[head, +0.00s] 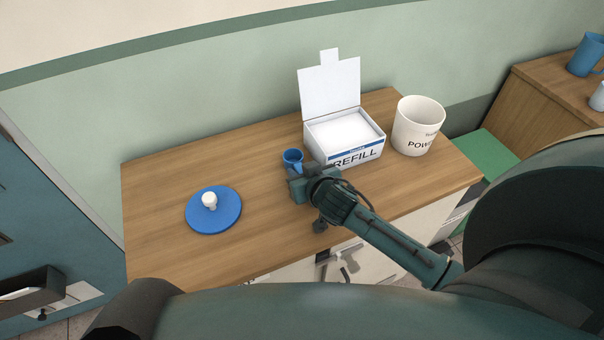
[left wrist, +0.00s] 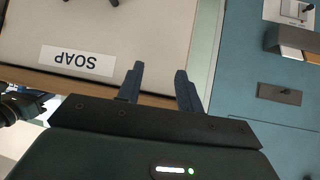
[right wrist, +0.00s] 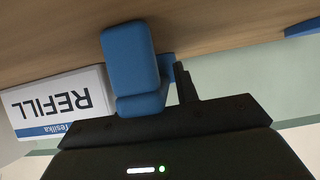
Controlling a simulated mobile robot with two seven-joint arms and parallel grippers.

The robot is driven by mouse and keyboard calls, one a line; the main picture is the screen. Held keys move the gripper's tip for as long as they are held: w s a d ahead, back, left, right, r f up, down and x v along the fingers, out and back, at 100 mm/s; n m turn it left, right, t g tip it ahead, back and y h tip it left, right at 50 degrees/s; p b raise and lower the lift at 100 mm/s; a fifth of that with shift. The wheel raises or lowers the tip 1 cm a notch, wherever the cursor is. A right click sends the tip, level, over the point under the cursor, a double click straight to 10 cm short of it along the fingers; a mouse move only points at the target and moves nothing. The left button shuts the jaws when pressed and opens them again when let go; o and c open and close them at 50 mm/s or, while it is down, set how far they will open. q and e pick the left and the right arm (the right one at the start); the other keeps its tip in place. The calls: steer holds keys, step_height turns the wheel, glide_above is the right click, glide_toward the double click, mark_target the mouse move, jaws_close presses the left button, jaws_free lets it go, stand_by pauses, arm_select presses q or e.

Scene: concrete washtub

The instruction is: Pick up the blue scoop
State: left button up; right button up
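The blue scoop (head: 292,157) stands on the wooden counter, in front of the white box. My right gripper (head: 296,180) is right at the scoop, on its near side. In the right wrist view the scoop (right wrist: 131,55) fills the space in front of the gripper and hides one finger. The other finger (right wrist: 184,82) shows beside the scoop, set wide, so the gripper looks open. Whether the fingers touch the scoop is unclear. My left gripper (left wrist: 160,82) is open and empty, over the counter's front edge by a drawer labelled SOAP; the head view does not show it.
The open REFILL box (head: 345,140) stands just behind and right of the scoop. A white POWDER bucket (head: 418,125) is farther right. A blue round lid (head: 214,210) with a white knob lies at left. The counter (head: 155,185) is clear around the lid.

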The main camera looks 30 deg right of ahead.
jaws_close()
step_height(320, 180, up, 10)
steer(key=shift+r, duration=0.1)
stand_by(0.6)
